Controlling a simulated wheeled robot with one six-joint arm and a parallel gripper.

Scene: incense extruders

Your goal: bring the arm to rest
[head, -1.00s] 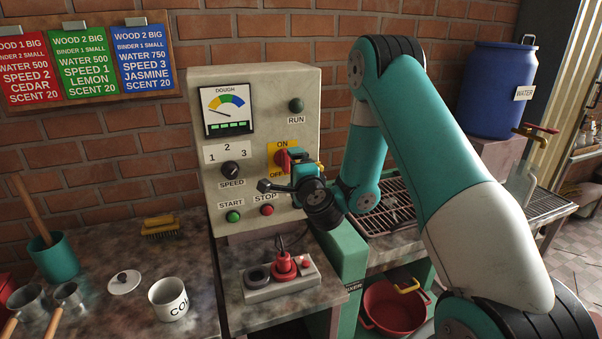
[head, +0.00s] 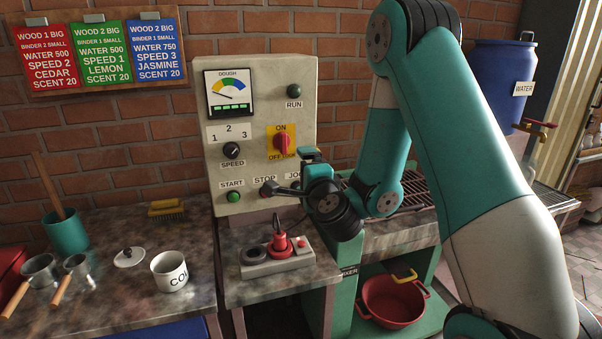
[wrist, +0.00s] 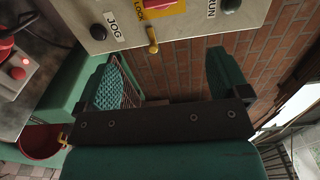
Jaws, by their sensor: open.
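My arm, teal and white, reaches from the lower right of the head view, up, then down to my gripper (head: 285,187) in front of the control panel (head: 208,120). In the wrist view my gripper (wrist: 170,88) has its two teal fingers wide apart with nothing between them. The panel's lower edge, with a brass-coloured lever (wrist: 153,40) and the JOG button (wrist: 98,32), lies beyond the fingers. In the head view the gripper is close to the STOP button (head: 266,190) and partly hides the JOG label; I cannot tell whether it touches the panel.
A socket block with a red plug (head: 280,245) sits on the counter below the gripper. A white cup (head: 169,270), lid, brush and teal pot (head: 66,232) stand on the left counter. A red basin (head: 392,300) is on the lower shelf. The blue water barrel (head: 503,85) is behind the arm.

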